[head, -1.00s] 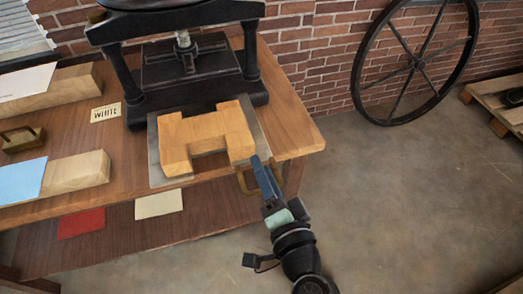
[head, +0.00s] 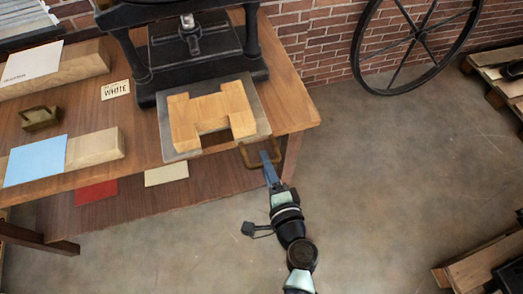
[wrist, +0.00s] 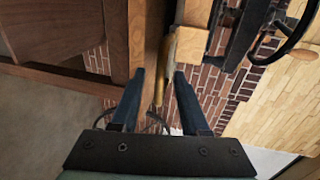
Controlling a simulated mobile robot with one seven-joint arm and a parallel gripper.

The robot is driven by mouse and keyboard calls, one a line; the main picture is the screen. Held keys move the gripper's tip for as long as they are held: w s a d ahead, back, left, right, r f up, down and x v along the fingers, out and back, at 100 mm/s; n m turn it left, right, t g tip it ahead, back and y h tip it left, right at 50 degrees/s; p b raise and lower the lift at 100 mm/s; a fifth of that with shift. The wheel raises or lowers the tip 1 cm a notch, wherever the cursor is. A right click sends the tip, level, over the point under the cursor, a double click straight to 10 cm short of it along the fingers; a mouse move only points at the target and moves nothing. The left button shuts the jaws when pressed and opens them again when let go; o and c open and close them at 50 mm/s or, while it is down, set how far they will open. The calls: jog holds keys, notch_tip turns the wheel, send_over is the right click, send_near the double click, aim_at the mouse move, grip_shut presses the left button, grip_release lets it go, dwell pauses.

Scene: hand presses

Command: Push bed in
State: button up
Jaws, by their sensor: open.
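The bed is a flat grey metal plate (head: 256,105) sticking out from the black hand press (head: 196,62) toward the table's front edge. An H-shaped set of wooden blocks (head: 212,112) lies on it. A brass handle (head: 247,158) hangs at the bed's front edge. My gripper (head: 265,158) is at the right part of this handle, its fingers open. In the wrist view, the handle (wrist: 160,88) shows between the two fingertips (wrist: 160,74), with a gap to the fingers; contact cannot be told. The bed's rear under the press is hidden.
A lower shelf (head: 130,205) sits beneath. A large wheel (head: 415,40) stands by the brick wall.

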jog(key=shift+x, duration=2.1)
grip_shut()
